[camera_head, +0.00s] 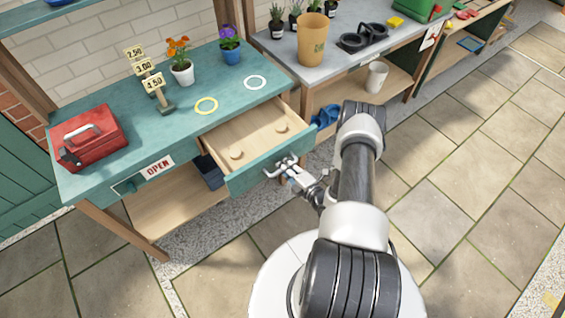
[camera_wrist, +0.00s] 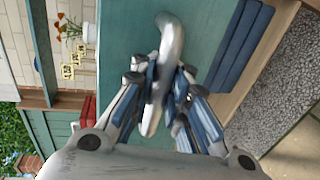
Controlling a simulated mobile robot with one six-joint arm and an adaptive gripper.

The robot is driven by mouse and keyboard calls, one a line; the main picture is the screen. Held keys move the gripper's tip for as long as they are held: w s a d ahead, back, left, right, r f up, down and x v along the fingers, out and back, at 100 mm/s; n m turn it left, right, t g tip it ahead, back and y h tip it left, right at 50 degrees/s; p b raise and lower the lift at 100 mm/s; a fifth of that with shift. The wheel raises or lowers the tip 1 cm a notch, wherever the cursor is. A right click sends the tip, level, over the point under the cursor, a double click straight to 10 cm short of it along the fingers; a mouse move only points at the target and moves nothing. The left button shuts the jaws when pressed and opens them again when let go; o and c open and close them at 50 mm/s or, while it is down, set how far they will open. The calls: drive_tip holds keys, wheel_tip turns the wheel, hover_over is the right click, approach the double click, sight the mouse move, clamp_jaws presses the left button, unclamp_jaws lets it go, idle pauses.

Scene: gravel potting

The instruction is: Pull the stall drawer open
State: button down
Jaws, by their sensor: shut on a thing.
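The stall drawer (camera_head: 248,143) is a wooden drawer with a teal front, pulled out from the teal stall table (camera_head: 185,112) in the head view. Two small round wooden pieces lie inside it. My gripper (camera_head: 284,172) is at the drawer's front, shut on its metal handle (camera_head: 271,172). In the wrist view the fingers of my gripper (camera_wrist: 160,88) close around the curved silver handle (camera_wrist: 168,45), with the teal drawer front (camera_wrist: 120,45) behind it.
On the table stand a red toolbox (camera_head: 92,138), price signs (camera_head: 150,79), two potted flowers and two rings. A grey bench (camera_head: 335,55) with a tan pot (camera_head: 312,40) adjoins at the right. Paved floor (camera_head: 460,200) at the right is clear.

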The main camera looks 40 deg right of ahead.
drive_tip(key=shift+s+d+r, duration=0.1)
drive_tip(key=shift+s+r, duration=0.05)
drive_tip(key=shift+s, duration=0.4)
drive_tip(key=c, duration=1.6)
unclamp_jaws()
drive_tip(key=v, duration=1.2)
